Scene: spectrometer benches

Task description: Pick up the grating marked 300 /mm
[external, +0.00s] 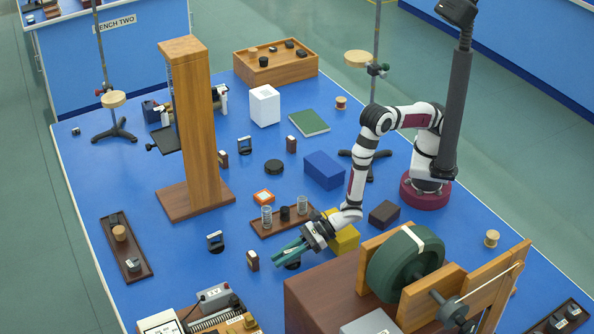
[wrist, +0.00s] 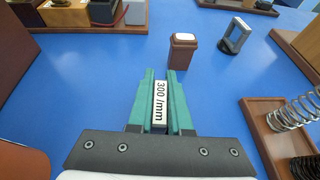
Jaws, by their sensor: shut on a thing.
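The grating marked 300 /mm (wrist: 160,103) stands between the green fingers of my gripper (wrist: 161,100) in the wrist view, its white label facing the camera. The fingers close on it from both sides. In the external view my gripper (external: 290,251) is low over the blue bench near its front, and the grating is mostly hidden by the fingers. I cannot tell whether its base touches the bench.
A brown block with a white top (wrist: 183,50) stands just beyond the fingertips, with a grey framed piece (wrist: 237,36) behind it. A wooden tray with springs (wrist: 262,133) lies to the right. A large brown box (external: 325,290) is close by in the external view.

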